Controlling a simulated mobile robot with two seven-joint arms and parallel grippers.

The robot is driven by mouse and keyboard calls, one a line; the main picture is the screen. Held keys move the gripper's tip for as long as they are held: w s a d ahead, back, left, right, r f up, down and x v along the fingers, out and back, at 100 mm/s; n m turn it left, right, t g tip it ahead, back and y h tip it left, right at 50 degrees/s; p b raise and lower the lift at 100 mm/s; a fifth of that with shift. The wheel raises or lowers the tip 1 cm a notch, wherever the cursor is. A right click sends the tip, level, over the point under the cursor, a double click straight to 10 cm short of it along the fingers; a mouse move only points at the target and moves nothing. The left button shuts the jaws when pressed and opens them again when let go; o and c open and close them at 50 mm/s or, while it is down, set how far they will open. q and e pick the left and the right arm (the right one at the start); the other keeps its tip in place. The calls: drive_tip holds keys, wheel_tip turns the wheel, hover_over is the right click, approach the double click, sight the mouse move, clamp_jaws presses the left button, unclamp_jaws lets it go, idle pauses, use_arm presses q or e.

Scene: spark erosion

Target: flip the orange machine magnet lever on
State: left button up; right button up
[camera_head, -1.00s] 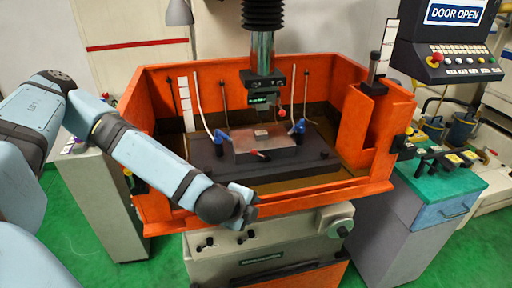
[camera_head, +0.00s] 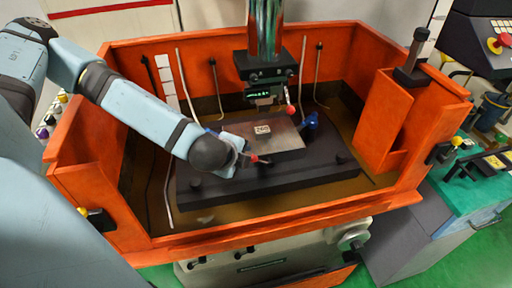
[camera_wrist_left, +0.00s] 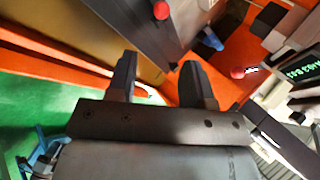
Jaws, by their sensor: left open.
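The orange machine's open tank (camera_head: 230,240) holds a dark magnet block (camera_head: 290,175) with a metal plate (camera_head: 285,138) on top. A small red-tipped lever (camera_head: 262,160) lies at the front edge of the block; its red knob (camera_wrist_left: 161,10) shows at the top of the left wrist view. My left gripper (camera_head: 243,157) is over the block's front left, close beside the lever. In the left wrist view its fingers (camera_wrist_left: 159,64) are apart and empty, with the knob beyond them. I cannot tell whether they touch the lever. My right gripper is not in view.
The machine head (camera_head: 264,72) hangs over the plate, with a red ball (camera_head: 291,110) at its side. Orange tank walls surround the block. A control panel (camera_head: 485,40) is at the upper right.

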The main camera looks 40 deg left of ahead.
sight(255, 160)
use_arm(q)
drive_tip(key=p+x, duration=0.1)
drive_tip(key=x, duration=1.2)
drive_tip(key=shift+w+f, duration=0.15)
drive_tip(key=shift+w, duration=0.1)
drive_tip(key=shift+c, duration=0.3)
drive_tip(key=shift+s, duration=0.1)
clamp_jaws()
